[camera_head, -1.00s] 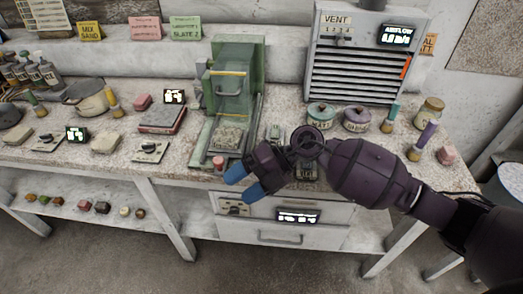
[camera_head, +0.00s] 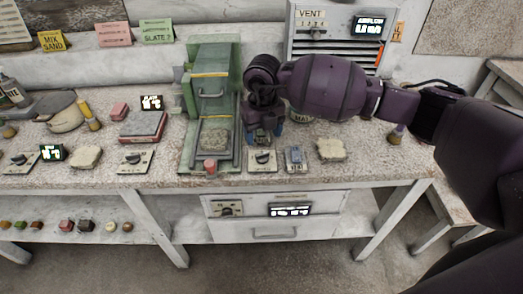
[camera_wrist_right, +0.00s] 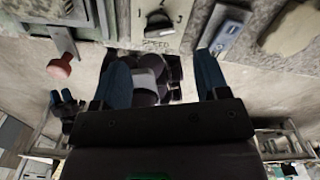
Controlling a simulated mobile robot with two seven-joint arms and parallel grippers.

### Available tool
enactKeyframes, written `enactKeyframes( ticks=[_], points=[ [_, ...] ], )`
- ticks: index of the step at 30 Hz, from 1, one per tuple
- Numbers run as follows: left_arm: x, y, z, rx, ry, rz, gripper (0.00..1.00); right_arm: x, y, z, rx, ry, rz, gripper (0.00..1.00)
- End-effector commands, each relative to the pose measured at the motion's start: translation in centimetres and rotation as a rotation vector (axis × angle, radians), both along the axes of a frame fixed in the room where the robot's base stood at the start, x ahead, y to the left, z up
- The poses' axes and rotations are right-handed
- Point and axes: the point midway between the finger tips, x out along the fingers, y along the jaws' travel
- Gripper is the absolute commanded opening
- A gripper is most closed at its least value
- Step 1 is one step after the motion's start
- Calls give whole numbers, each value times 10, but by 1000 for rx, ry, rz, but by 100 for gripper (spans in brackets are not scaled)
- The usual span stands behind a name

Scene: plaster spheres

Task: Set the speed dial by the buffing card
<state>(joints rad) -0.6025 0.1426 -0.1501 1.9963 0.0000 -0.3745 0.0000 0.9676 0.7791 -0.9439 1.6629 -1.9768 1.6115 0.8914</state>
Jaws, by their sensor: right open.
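The speed dial (camera_head: 262,158) is a dark knob on a pale plate at the bench's front, right of the green machine. In the right wrist view the dial (camera_wrist_right: 158,22) shows with numbers and the word SPEED; its exact setting is unclear. My right gripper (camera_head: 264,130) is open and empty just above and behind the dial, its blue fingers apart. In the wrist view the dial lies beyond and between the fingers. Wall cards are pink (camera_head: 114,34), green (camera_head: 157,31) and yellow (camera_head: 51,41); I cannot read which is for buffing. My left gripper (camera_wrist_right: 62,97) shows small and dark in the wrist view.
The green machine (camera_head: 188,140) with a red knob (camera_head: 210,167) stands left of the dial. A small grey-blue block (camera_head: 295,160) and a pale stone (camera_head: 331,149) lie to its right. Another dial plate (camera_head: 136,160) sits to the left. A vent unit (camera_head: 308,45) stands behind.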

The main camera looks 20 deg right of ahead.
Motion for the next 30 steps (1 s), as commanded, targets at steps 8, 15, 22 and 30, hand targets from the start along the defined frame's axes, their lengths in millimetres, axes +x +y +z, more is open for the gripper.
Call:
enactKeyframes(
  ticks=[8,15,22,30],
  points=[
    [10,-2,4,-1,-21,-7,43,-1,1,-48,2,4,2,68],
    [10,-2,1,-1,-17,-7,43,-1,1,-67,4,2,2,68],
    [8,-2,0,0,-13,-6,43,-1,1,-70,3,1,2,68],
    [6,-1,0,1,-12,-6,43,-1,1,-70,3,1,2,45]
  ],
)
